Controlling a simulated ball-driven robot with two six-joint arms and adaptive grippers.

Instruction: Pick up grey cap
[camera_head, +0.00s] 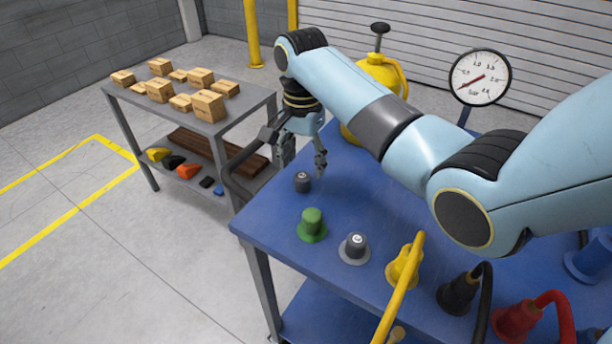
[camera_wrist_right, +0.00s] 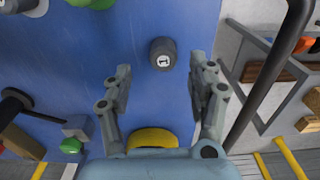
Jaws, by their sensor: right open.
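A small dark grey cap (camera_head: 303,182) stands on the blue table near its left edge. In the right wrist view the grey cap (camera_wrist_right: 163,54) shows a white mark on top. It lies ahead of the gap between the fingertips, nearer the right-hand finger. My right gripper (camera_head: 301,163) is open and empty, pointing down just above and behind the cap in the head view. Both open fingers also show in the right wrist view (camera_wrist_right: 160,72). My left gripper is out of view.
Yellow (camera_head: 404,266), black (camera_head: 460,294) and red (camera_head: 516,321) connectors with cables line the table's front. A yellow pump (camera_head: 381,72) and a gauge (camera_head: 480,78) stand behind. A dark handle rail (camera_head: 240,172) runs along the left edge. A shelf (camera_head: 243,104) with boxes stands left.

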